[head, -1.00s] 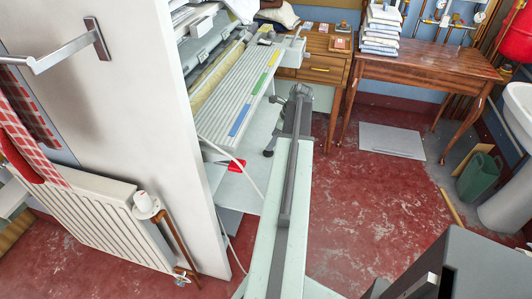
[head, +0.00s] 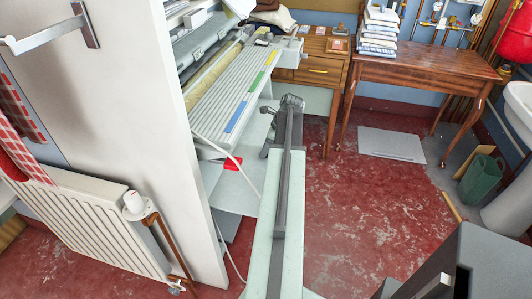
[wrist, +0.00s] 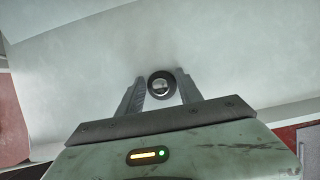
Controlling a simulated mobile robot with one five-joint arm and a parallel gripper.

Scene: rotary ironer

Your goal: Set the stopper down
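In the wrist view, the stopper (wrist: 161,86) appears as a small dark round piece with a shiny metal centre. It sits between the two fingertips of my gripper (wrist: 161,82), which look closed against its sides. A pale, smooth surface lies behind it; I cannot tell how far the stopper is above it. In the head view, the end of my arm is beside the ironer (head: 232,98), over its pale lower shelf (head: 238,200). My gripper's fingers and the stopper are hidden there by my own arm.
A white panel (head: 130,100) stands close on the left, with a radiator (head: 85,225) by it. A white cord (head: 240,172) hangs from the ironer near a red piece (head: 233,163). A wooden table (head: 425,68) stands behind right.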

